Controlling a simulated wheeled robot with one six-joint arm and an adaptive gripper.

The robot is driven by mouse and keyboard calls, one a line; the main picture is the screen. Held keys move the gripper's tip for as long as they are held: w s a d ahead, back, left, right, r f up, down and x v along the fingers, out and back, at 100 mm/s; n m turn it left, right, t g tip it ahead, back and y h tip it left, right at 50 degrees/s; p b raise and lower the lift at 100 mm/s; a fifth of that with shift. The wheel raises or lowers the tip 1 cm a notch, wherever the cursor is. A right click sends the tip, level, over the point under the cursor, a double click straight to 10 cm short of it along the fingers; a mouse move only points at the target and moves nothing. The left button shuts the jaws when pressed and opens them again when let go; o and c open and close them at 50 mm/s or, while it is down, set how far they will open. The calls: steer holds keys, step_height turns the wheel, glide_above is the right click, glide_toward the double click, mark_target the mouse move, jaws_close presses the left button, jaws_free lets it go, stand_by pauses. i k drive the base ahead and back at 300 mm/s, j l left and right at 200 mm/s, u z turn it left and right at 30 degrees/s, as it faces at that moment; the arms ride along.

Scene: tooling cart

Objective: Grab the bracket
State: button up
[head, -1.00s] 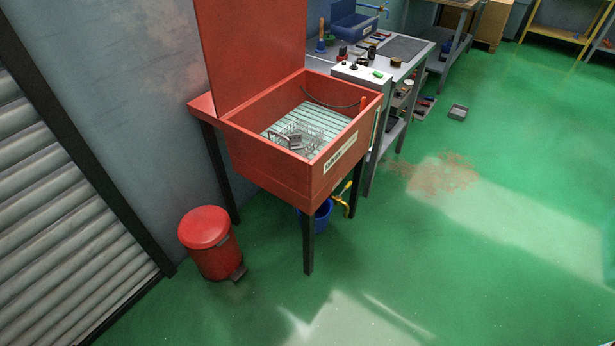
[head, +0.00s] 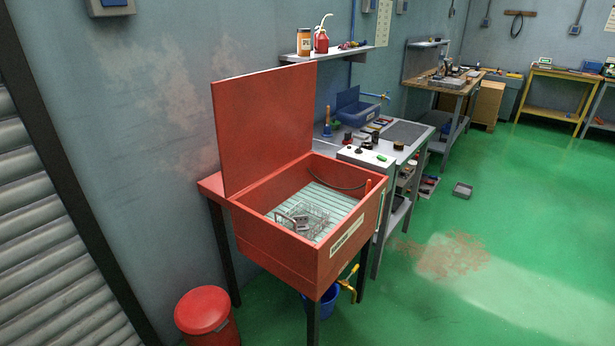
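A red parts washer (head: 285,252) stands on dark legs against the wall with its lid (head: 265,130) raised. Inside its tub, a wire basket (head: 318,217) sits on the pale slatted floor. A small grey metal part (head: 301,222) shows in or against the basket; it may be the bracket, but it is too small to tell its exact shape. The tub's front wall hides nothing of the basket's top. My gripper is not in view.
A red pedal bin (head: 203,312) stands at the front left. A blue bucket (head: 322,303) is under the washer. A grey cart (head: 408,134) with tools adjoins it behind. A small grey tray (head: 463,190) lies on the green floor, which is otherwise open to the right.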

mark_target(302, 221)
steer(key=i+j, duration=0.25)
steer(key=j, duration=0.15)
steer(key=i+j, duration=0.2)
steer(key=j, duration=0.15)
steer(key=i+j, duration=0.25)
steer(key=j, duration=0.15)
steer(key=i+j, duration=0.45)
steer(key=j, duration=0.3)
steer(key=i+j, duration=0.25)
steer(key=j, duration=0.15)
steer(key=i+j, duration=0.2)
steer(key=j, duration=0.15)
steer(key=i+z, duration=0.05)
